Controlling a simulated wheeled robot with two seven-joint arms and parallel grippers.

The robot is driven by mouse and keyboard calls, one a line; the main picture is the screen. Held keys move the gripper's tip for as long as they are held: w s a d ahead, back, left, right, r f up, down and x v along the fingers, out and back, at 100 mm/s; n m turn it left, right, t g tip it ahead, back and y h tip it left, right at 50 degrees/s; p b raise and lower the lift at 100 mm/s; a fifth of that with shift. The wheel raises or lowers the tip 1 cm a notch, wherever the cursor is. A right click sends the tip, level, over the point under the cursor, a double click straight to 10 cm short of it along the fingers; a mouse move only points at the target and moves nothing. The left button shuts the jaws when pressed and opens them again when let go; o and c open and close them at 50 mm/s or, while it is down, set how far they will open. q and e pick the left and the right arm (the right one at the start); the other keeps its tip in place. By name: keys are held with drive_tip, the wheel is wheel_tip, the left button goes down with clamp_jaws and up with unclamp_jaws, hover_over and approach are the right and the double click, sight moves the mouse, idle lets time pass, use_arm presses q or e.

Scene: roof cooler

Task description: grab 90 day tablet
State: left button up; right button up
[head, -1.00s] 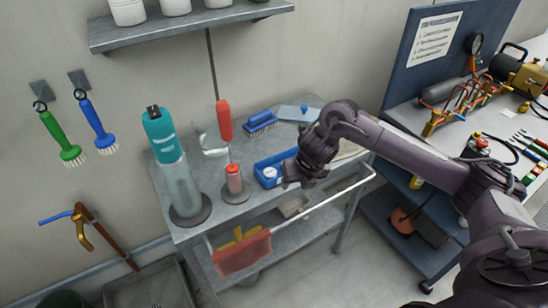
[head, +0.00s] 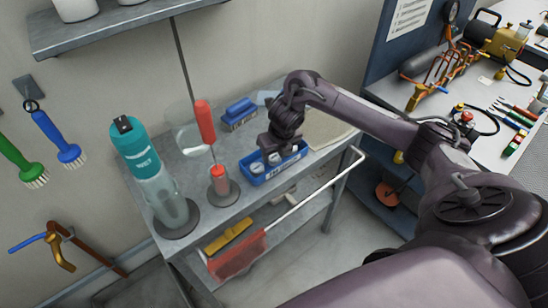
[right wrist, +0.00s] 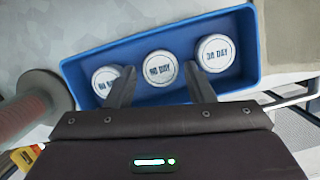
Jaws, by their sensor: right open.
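In the right wrist view, three round white tablets lie in a row in the blue tray (right wrist: 84,70). The right tablet (right wrist: 215,53) reads 30 DAY. The middle tablet (right wrist: 160,69) has a first digit I cannot read surely, 60 or 90. The left tablet (right wrist: 104,80) is partly hidden by a finger and its number is unclear. My right gripper (right wrist: 162,78) is open over the tray's near side, with one finger on each side of the middle tablet. In the head view, my right gripper (head: 277,152) hangs over the tray (head: 255,180). My left gripper is not in view.
On the metal cart (head: 200,200), a red-handled tool in a stand (head: 220,182) and a teal bottle (head: 140,150) stand left of the tray. A blue brush (head: 238,115) lies behind it.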

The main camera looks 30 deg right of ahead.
drive_tip(key=shift+w+f, duration=0.2)
drive_tip(key=shift+f, duration=0.5)
drive_tip(key=c, duration=0.8)
drive_tip(key=shift+o, duration=0.2)
drive_tip(key=shift+r, duration=0.1)
